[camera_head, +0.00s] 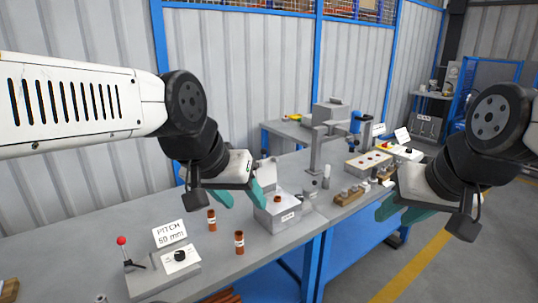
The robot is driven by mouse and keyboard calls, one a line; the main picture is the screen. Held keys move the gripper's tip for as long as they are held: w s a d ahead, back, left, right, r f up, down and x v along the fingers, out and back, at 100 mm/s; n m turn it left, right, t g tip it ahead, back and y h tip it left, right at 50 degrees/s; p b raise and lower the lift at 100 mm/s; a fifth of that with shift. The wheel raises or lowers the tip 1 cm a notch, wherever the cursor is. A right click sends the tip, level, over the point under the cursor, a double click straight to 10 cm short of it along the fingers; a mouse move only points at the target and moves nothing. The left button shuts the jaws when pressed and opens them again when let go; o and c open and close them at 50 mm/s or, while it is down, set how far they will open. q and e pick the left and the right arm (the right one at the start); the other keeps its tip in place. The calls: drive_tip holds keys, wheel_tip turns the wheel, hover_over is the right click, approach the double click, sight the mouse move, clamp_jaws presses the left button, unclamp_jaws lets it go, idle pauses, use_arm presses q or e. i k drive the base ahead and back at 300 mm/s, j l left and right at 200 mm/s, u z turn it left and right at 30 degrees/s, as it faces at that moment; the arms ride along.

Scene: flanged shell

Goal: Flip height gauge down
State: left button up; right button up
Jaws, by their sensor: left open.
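A grey block fixture (276,217) with a small label stands on the bench near the middle, with a copper-coloured part (278,198) on its top. A light upright plate (266,171) shows behind the block, partly hidden by my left gripper. I cannot tell for sure which piece is the height gauge. My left gripper (240,198) is open, with its teal fingers apart. It hangs just left of the block, one finger overlapping the block's left edge in the picture. My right gripper (402,210) is at the right, past the bench edge, and its finger gap is hard to see.
Two brown cylinders (239,242) stand in front of the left gripper. A "PITCH 50 mm" sign (169,233), a knob box (181,259) and a red-balled lever (122,241) are front left. A grey post stand (317,150) and a part tray (368,163) are behind right.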

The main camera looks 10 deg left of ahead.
sight(266, 173)
drive_tip(key=u, duration=0.45)
drive_tip(key=i+u, duration=0.35)
drive_tip(key=i, duration=0.5)
